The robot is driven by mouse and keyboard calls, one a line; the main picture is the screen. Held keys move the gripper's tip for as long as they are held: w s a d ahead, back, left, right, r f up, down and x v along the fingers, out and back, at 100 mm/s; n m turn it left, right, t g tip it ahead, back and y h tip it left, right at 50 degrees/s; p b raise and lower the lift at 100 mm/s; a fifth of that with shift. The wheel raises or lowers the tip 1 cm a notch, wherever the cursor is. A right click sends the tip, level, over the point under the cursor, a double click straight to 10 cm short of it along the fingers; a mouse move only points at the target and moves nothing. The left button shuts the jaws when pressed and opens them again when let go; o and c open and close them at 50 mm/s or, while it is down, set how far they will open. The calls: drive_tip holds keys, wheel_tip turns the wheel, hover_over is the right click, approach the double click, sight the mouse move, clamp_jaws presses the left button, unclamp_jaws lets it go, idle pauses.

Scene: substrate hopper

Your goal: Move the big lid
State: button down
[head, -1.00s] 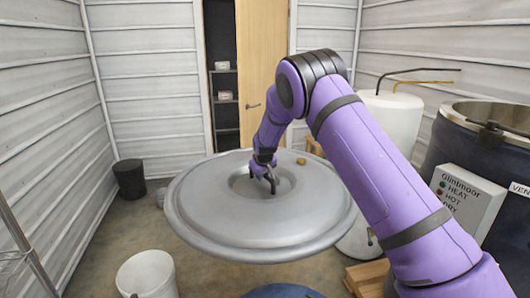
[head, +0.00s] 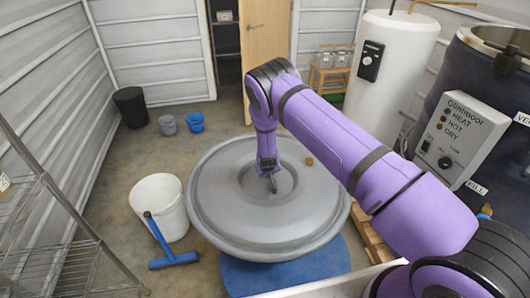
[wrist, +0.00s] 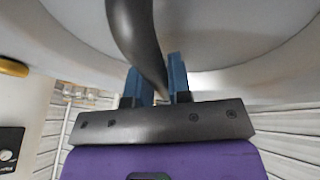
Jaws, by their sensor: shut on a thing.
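The big lid (head: 225,205) is a wide round grey disc with a raised rim and a sunken middle, in the centre of the head view. A dark curved handle (wrist: 137,35) stands in its middle. My gripper (head: 268,180) reaches down to the handle. In the wrist view the two blue fingers of my gripper (wrist: 160,80) are shut on the handle. The lid hangs over a round blue thing (head: 290,270) on the floor side, and hides most of it. I cannot tell the gap between them. A small brownish-yellow knob (head: 309,161) sits on the lid.
A white bucket (head: 160,200) and a blue squeegee (head: 172,255) are left of the lid. A wire rack (head: 45,225) stands far left. A dark blue tank with a control box (head: 462,135) and a white cylinder (head: 393,65) stand right. Floor is free behind the bucket.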

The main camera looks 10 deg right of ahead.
drive_tip(key=s+d+f+m+h, duration=0.1)
drive_tip(key=s+d+f, duration=0.1)
drive_tip(key=s+f, duration=0.8)
drive_tip(key=s+d+f+m, duration=0.1)
drive_tip(key=s+d+f, duration=0.2)
drive_tip(key=s+f, duration=0.75)
wheel_tip(320, 180, down, 9)
drive_tip(key=w, duration=0.1)
drive_tip(key=shift+w+f, duration=0.2)
drive_tip(key=shift+w, duration=0.15)
drive_tip(key=shift+s, duration=0.1)
idle(0.3)
drive_tip(key=c, duration=1)
unclamp_jaws()
drive_tip(key=shift+o, duration=0.2)
drive_tip(key=shift+s, duration=0.15)
drive_tip(key=v, duration=1)
drive_tip(key=shift+r, duration=0.35)
